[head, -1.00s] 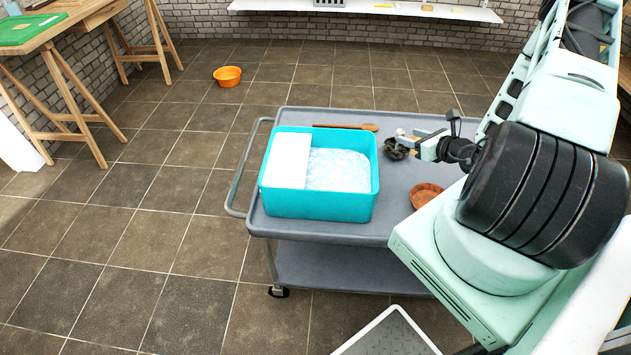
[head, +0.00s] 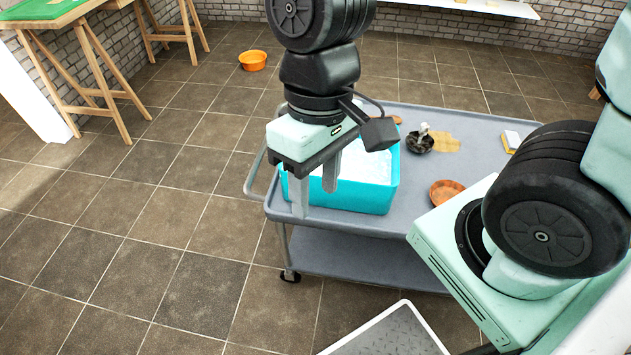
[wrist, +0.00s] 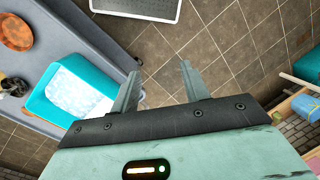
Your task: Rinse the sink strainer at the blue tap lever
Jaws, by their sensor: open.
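My gripper (head: 317,195) is open, pointing down, with nothing between its fingers. In the head view it hangs in front of the teal tub (head: 372,199) and hides much of it. The wrist view shows the open fingers (wrist: 160,75) over the floor, beside the tub (wrist: 67,63), which holds pale, rippled water. I cannot make out a sink strainer or a blue tap lever in either view. A dark round bowl (head: 420,146) with a small pale thing at its rim stands right of the tub.
The tub stands on a grey cart (head: 408,222). An orange-brown dish (head: 445,193), a yellowish patch (head: 446,142) and a small yellow-and-white block (head: 511,141) are also on it. An orange basin (head: 253,61) sits on the open tiled floor. A white-edged grey platform (head: 390,335) is nearby.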

